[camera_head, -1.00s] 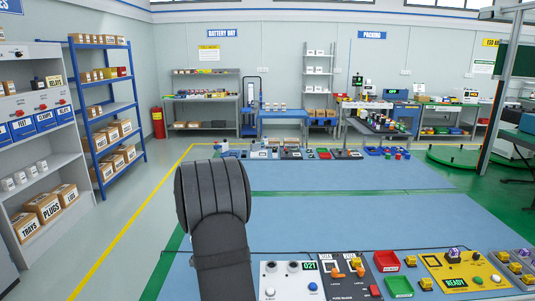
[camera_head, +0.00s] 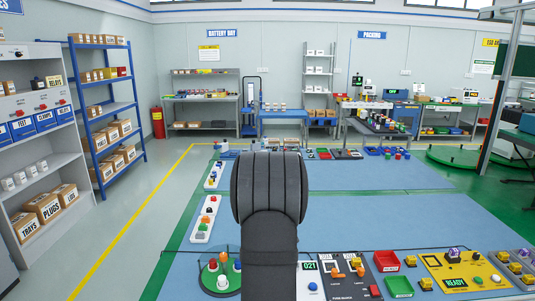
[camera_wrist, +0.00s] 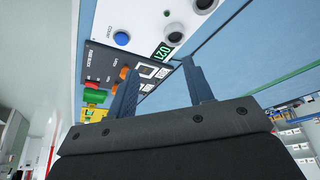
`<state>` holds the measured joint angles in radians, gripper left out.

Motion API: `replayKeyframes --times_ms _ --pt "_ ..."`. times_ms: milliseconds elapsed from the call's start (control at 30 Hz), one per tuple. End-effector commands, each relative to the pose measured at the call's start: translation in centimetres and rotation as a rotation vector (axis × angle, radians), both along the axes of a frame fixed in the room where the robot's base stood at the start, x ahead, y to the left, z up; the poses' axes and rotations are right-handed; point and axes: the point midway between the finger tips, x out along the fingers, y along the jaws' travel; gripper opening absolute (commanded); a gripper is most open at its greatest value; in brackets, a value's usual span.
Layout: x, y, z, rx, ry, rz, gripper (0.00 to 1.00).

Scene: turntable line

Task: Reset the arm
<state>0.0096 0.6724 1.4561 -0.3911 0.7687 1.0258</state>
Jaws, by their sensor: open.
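My gripper (camera_wrist: 160,82) shows in the wrist view with its two dark fingers apart and nothing between them. Beyond the fingertips are the white counter panel (camera_wrist: 145,22) with the 021 display and the dark fuse block panel (camera_wrist: 105,65) with orange levers. In the head view my dark arm rises in the middle and the gripper itself is not visible. The counter panel (camera_head: 312,283) and the fuse block panel (camera_head: 350,283) lie just right of my arm, on the blue mat. My arm hides part of the mat behind it.
A round green turntable (camera_head: 210,280) with coloured pegs lies left of my arm. White strips (camera_head: 202,228) with coloured knobs lie along the mat's left side. A red tray (camera_head: 386,261), a green tray (camera_head: 399,286) and a yellow panel (camera_head: 465,270) are at right. The mat's middle (camera_head: 380,210) is clear.

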Motion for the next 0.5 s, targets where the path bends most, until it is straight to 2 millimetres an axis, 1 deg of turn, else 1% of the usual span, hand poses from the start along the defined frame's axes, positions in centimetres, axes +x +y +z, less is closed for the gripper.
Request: replayKeyframes --times_ms 33,100,233,267,300,500 --pt "0.3 -1.2 0.0 0.000 -0.001 -0.005 0.47" --pt "0.7 -2.5 0.0 -0.002 -0.001 -0.004 0.47" --pt "1.3 -5.0 0.0 -0.003 -0.004 -0.003 0.47" --pt "1.4 -5.2 -0.1 -0.002 -0.003 -0.002 0.47" --pt "1.9 -4.0 -0.7 -0.003 -0.001 0.005 0.47" --pt "3.7 -1.0 -2.8 -0.004 -0.002 0.005 0.47"
